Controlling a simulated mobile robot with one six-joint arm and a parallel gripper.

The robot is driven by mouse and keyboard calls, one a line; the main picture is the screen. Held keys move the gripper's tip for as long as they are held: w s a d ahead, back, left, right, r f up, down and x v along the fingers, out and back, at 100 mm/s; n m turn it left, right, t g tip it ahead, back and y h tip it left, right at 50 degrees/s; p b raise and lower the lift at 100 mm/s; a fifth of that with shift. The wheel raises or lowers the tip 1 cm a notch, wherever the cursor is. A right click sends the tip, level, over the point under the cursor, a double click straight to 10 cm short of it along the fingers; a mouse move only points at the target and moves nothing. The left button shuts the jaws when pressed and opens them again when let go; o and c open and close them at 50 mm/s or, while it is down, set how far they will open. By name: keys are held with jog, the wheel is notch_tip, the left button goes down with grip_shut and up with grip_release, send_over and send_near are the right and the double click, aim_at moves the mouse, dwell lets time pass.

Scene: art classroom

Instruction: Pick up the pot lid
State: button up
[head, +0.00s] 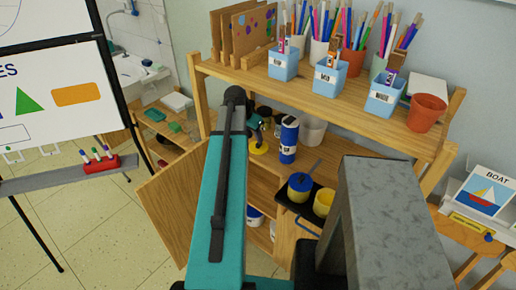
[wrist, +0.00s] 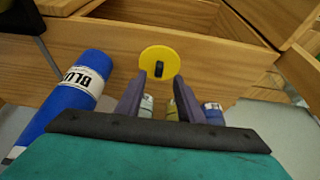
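The pot lid is a round yellow disc with a small black knob, seen nearly face-on in the wrist view (wrist: 160,52). In the head view the yellow lid (head: 258,147) shows on the middle shelf of the wooden unit, partly hidden by my arm. My gripper (wrist: 159,78) is open, with its two purple-grey fingertips on either side of the lid's lower part and the knob between them in the picture. I cannot tell whether the fingers touch the lid.
A blue labelled bottle (wrist: 72,95) lies close on the left in the wrist view; it shows upright in the head view (head: 289,140). A black tray (head: 287,214) holds a blue-topped pot (head: 300,187) and a yellow pot (head: 323,202). The upper shelf (head: 240,75) overhangs this space.

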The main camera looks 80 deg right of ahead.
aim_at(257, 144)
jog(key=shift+d+f, duration=0.1)
jog(key=shift+p+x, duration=1)
jog(key=shift+x, duration=0.45)
jog(key=shift+p+x, duration=0.3)
jog(key=shift+x, duration=0.75)
jog(key=shift+s, duration=0.15)
jog(key=shift+c, duration=0.4)
grip_shut()
